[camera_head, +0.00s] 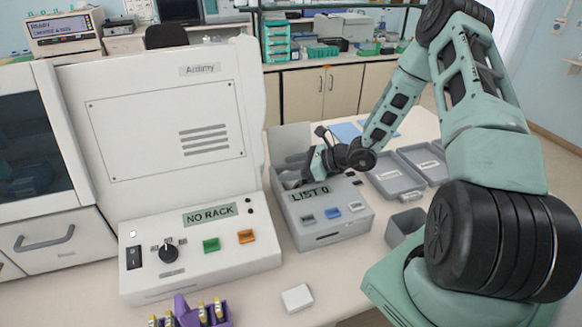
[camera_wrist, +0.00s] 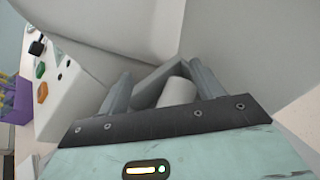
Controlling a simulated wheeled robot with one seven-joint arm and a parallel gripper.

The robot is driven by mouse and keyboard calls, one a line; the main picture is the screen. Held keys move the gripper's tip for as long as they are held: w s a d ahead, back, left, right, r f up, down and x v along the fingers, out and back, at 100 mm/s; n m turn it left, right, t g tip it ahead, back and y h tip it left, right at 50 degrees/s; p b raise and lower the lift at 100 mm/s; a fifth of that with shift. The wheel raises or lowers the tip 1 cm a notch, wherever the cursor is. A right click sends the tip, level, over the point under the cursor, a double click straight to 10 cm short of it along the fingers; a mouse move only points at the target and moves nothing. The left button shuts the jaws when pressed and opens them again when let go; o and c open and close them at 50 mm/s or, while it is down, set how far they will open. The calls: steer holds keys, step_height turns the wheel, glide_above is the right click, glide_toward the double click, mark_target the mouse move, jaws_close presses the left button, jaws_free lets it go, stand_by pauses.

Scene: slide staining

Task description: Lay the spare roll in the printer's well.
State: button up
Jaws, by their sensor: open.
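The printer (camera_head: 322,212) is a light grey box on the bench with a "LIST 0" display and its lid (camera_head: 290,140) raised behind. My gripper (camera_head: 310,172) is at the printer's open top, reaching down at its well. In the wrist view my gripper (camera_wrist: 163,82) has its two grey fingers spread apart. A pale roll (camera_wrist: 178,92) lies low between the fingers, nearer the right one, and seems to rest in the well (camera_wrist: 155,82). No finger clearly presses on it. The roll's lower part is hidden by the gripper's front edge.
A large white stainer (camera_head: 200,240) showing "NO RACK" stands left of the printer. Grey open trays (camera_head: 398,183) and a grey bin (camera_head: 402,228) are to the right. A purple rack (camera_head: 222,312) with vials and a white block (camera_head: 297,298) are in front.

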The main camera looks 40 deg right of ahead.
steer(key=b+v, duration=0.5)
steer(key=v, duration=0.6)
steer(key=shift+s+d+r, duration=0.15)
steer(key=shift+s+r, duration=0.05)
steer(key=shift+r, duration=0.1)
steer(key=s+a+r+n+g, duration=0.2)
steer(key=s+a+n+g, duration=0.4)
steer(key=a, duration=0.5)
steer(key=s+a+r+n+g, duration=0.1)
steer(key=a+r+n+g, duration=0.25)
steer(key=a+n, duration=0.65)
steer(key=s+a+r+n+h, duration=0.2)
steer(key=s+a+n+h, duration=0.2)
steer(key=s+n, duration=0.4)
steer(key=s+a+r+n+h, duration=0.2)
steer(key=s+a+n+h, duration=0.2)
steer(key=s+a+n, duration=0.3)
steer(key=s+n, duration=0.1)
steer(key=n, duration=0.3)
steer(key=shift+a, duration=0.2)
steer(key=shift+s+g, duration=0.15)
steer(key=shift+g, duration=0.1)
